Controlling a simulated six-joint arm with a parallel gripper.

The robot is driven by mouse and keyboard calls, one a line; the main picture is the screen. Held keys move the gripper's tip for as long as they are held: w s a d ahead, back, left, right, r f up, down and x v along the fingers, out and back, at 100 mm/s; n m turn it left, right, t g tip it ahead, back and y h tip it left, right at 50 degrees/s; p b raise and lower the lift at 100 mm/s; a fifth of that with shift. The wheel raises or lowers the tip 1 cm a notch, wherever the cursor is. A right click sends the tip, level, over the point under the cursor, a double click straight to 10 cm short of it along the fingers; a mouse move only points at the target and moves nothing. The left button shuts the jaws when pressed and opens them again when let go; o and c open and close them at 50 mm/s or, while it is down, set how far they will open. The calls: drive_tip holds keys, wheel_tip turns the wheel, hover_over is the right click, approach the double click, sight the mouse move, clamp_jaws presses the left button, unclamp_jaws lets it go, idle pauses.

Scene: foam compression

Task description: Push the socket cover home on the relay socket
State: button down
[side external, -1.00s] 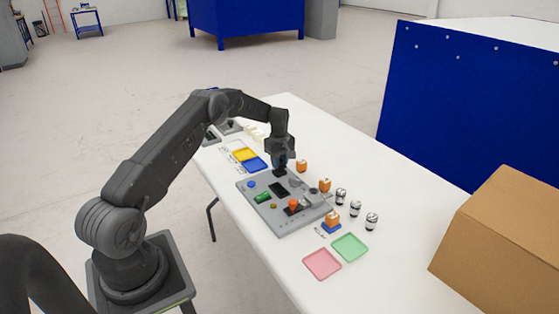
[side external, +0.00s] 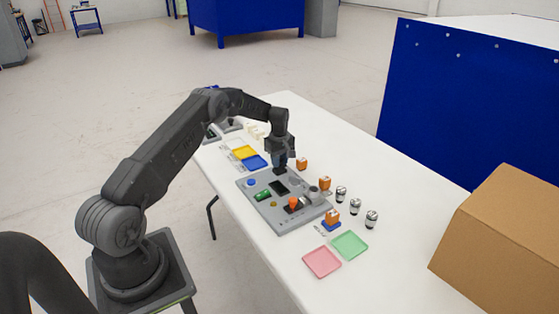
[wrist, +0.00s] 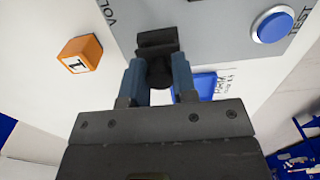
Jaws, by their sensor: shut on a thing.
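My gripper (wrist: 160,80) points down over the far corner of the grey panel (side external: 290,229); in the side view the gripper (side external: 279,166) is small. Its two blue fingers are shut on a black part, which I take for the socket cover (wrist: 158,42). A rounded black piece of it lies between the fingers and a blocky piece shows beyond them. The part is at the panel, but whether it is fully seated cannot be told. The relay socket is not clearly visible and may be hidden under the part.
A blue button (wrist: 272,25) marked TEST and an orange block (wrist: 80,53) marked 1 flank the gripper. Blue (side external: 255,162) and yellow (side external: 244,152) trays lie behind the panel. Pink (side external: 322,262) and green (side external: 350,246) trays lie in front. Metal-topped cylinders (side external: 357,208) stand right.

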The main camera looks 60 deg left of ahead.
drive_tip(key=shift+f, duration=0.6)
drive_tip(key=c, duration=0.8)
unclamp_jaws()
wheel_tip(320, 180, up, 13)
drive_tip(key=s+d+r+m+t, duration=0.1)
drive_tip(key=s+d+r+m, duration=0.35)
drive_tip(key=d+r, duration=0.55)
drive_tip(key=s+d+r+m+t, duration=0.2)
drive_tip(key=s+d+r+m, duration=0.25)
drive_tip(key=d+r, duration=0.6)
drive_tip(key=s+d+f+m+t, duration=0.1)
drive_tip(key=s+d+m, duration=0.2)
drive_tip(key=s, duration=0.4)
drive_tip(key=s+d+m, duration=0.3)
drive_tip(key=s+d, duration=0.2)
drive_tip(key=s, duration=0.3)
drive_tip(key=s+d+f+m+t, duration=0.1)
drive_tip(key=s+d+m, duration=0.2)
drive_tip(key=s+d, duration=0.2)
drive_tip(key=shift+s+f+t, duration=0.15)
drive_tip(key=shift+s+f, duration=0.05)
drive_tip(key=shift+s, duration=0.6)
drive_tip(key=shift+s+f+t, duration=0.15)
drive_tip(key=shift+s, duration=0.65)
